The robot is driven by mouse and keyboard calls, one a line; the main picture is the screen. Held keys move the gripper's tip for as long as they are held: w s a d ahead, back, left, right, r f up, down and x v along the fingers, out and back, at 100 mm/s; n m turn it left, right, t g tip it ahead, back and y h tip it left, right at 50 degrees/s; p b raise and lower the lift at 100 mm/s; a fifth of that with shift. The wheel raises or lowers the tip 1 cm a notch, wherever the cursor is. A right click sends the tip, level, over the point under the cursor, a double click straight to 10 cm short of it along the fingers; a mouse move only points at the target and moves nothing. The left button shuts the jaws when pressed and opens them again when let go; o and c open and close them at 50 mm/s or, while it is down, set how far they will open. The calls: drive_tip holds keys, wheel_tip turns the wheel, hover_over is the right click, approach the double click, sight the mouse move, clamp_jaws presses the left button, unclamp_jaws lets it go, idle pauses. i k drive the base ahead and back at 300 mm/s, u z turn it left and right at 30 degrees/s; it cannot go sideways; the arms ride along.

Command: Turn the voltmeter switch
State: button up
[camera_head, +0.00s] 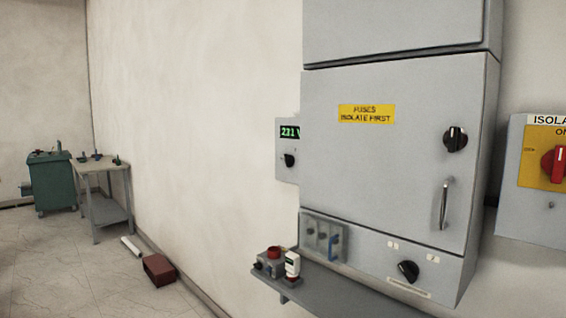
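A small grey voltmeter panel (287,150) is fixed to the wall at the left edge of a large grey cabinet. Its dark display (290,132) shows green digits that read about 231 V. Below the display is the voltmeter switch (289,160), a small black rotary knob. The knob's exact pointing direction is too small to tell. My gripper is not in view, and nothing is touching the knob.
The grey cabinet (400,190) has a yellow fuse label, black knobs and a handle. A red-handled isolator (555,163) is at right. A shelf (340,290) with small devices juts out below. A table (102,166), green machine (48,182) and red box (158,269) stand left.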

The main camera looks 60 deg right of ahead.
sight(289, 160)
drive_tip(key=i, duration=0.85)
drive_tip(key=u, duration=0.05)
